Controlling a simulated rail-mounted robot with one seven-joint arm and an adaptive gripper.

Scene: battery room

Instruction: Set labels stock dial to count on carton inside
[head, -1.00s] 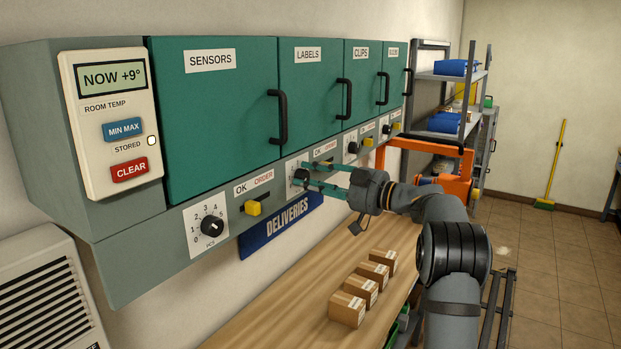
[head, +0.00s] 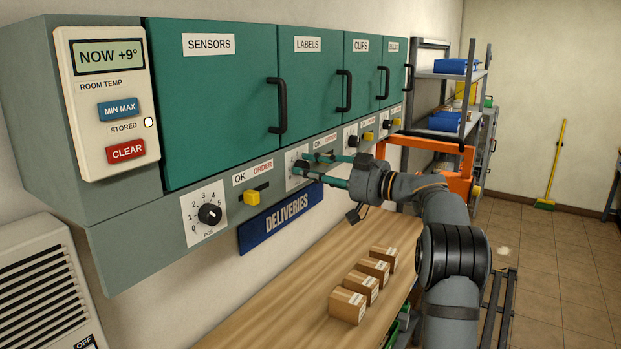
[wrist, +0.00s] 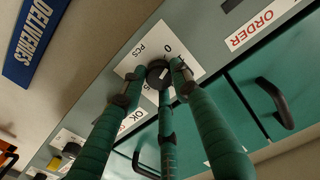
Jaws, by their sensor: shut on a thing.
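The labels stock dial, a black knob on a white number plate, sits under the closed green LABELS door (head: 309,82). In the wrist view the knob (wrist: 157,74) is between the green fingers of my gripper (wrist: 158,80), which are shut on it. The plate shows "0" and "PCS"; fingers cover most other digits, and I cannot tell which number the knob points at. In the head view my gripper (head: 302,166) reaches the dial from the right. The carton inside is hidden behind the door.
The sensors dial (head: 209,214) and a yellow slider (head: 252,197) are left of my gripper. A blue DELIVERIES sign (head: 281,220) hangs below. Several small cartons (head: 347,306) stand on the wooden counter (head: 265,318). An orange frame (head: 430,145) is behind my arm.

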